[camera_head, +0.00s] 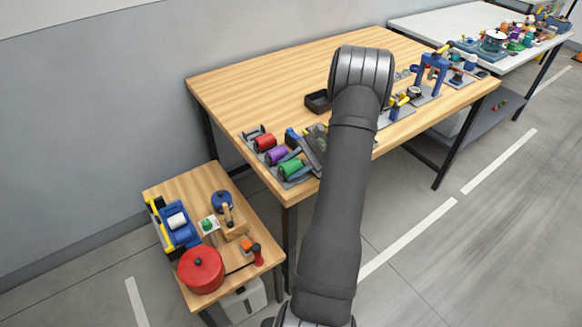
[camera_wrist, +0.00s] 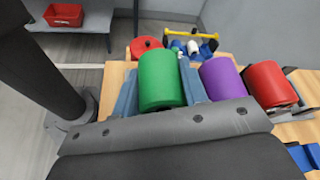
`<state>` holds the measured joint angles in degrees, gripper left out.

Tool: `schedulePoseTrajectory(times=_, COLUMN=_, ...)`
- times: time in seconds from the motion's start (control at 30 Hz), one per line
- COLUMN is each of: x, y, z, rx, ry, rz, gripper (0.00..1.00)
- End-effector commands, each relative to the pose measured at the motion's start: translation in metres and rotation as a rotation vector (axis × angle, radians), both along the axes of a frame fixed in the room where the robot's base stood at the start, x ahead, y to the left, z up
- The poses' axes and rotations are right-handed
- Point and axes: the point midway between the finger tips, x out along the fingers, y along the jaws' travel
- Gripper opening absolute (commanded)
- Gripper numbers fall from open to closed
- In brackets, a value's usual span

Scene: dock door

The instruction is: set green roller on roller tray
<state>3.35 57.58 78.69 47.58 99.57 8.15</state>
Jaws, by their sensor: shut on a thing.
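A green roller (camera_head: 290,168) is at the front left corner of the large wooden table, in line with a purple roller (camera_head: 277,155) and a red roller (camera_head: 265,142). All three sit at a grey tray (camera_head: 300,183). In the wrist view the green roller (camera_wrist: 161,80) is nearest, with the purple roller (camera_wrist: 220,78) and red roller (camera_wrist: 270,85) to its right. My gripper (camera_head: 291,166) is shut on the green roller, with blue-grey fingers on either side of it. I cannot tell whether the roller touches the tray.
A lower wooden table (camera_head: 240,285) at left holds a red pot (camera_head: 201,270), a blue holder with a white roll (camera_head: 177,225) and small items. A black open box (camera_head: 318,101) stands behind the rollers. The back left of the large table is clear.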

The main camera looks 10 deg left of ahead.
Motion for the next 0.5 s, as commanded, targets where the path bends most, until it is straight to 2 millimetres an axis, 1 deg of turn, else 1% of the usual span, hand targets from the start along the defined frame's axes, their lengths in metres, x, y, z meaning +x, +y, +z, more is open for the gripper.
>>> schedulePoseTrajectory(times=0.03, x=0.0006, y=-0.0035, z=-0.0091, rx=-0.016, ry=-0.006, rz=-0.004, gripper=0.12)
schedulePoseTrajectory(times=0.43, x=0.0012, y=-0.0037, z=-0.0103, rx=-0.016, ry=-0.007, rz=-0.004, gripper=0.12)
schedulePoseTrajectory(times=0.47, x=0.0012, y=-0.0037, z=-0.0103, rx=-0.016, ry=-0.007, rz=-0.004, gripper=0.42)
schedulePoseTrajectory(times=0.5, x=0.0012, y=-0.0037, z=-0.0103, rx=-0.016, ry=-0.007, rz=-0.004, gripper=0.49)
